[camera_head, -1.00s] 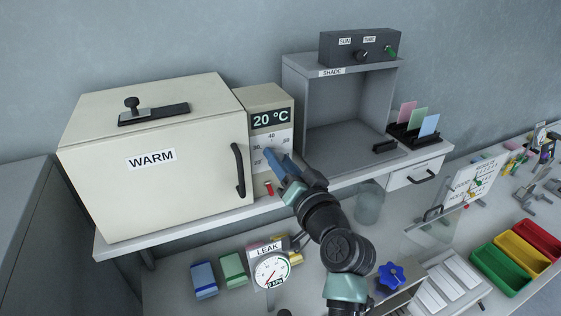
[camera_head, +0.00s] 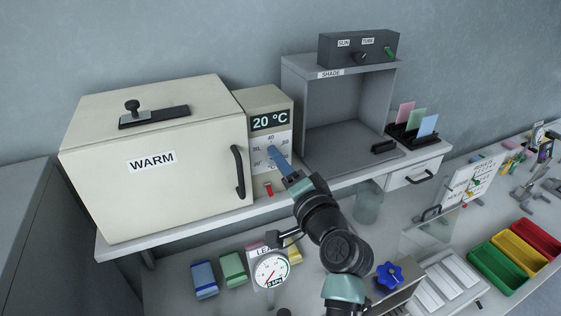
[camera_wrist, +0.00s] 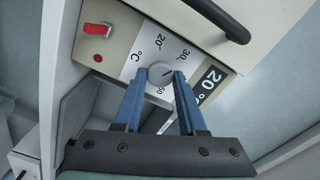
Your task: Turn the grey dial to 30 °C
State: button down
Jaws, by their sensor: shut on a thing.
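The grey dial (camera_wrist: 160,73) is a round knob on a white scale plate with numbers around it. A dark line on it points to the upper right in the wrist view. My gripper (camera_wrist: 157,77) has its blue fingers on either side of the dial, shut on it. In the head view my gripper (camera_head: 272,151) reaches the front of the control box (camera_head: 284,97) and hides the dial. The display (camera_head: 270,120) above the scale reads 20 °C; part of it also shows in the wrist view (camera_wrist: 209,84).
The cream WARM box (camera_head: 150,190) with a black door handle (camera_head: 238,172) stands left of the control box. A red switch (camera_head: 268,188) sits below the scale. The open grey SHADE box (camera_head: 345,115) stands to the right. A LEAK gauge (camera_head: 271,271) is below.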

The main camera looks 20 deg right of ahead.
jog(key=shift+f, duration=0.1)
jog(key=shift+c, duration=2.4)
grip_release()
jog(key=shift+s, duration=0.1)
jog(key=s+b, duration=0.4)
jog(key=s, duration=0.8)
jog(key=shift+s+d+b, duration=0.25)
jog(key=shift+s+b, duration=0.05)
jog(key=shift+s, duration=0.1)
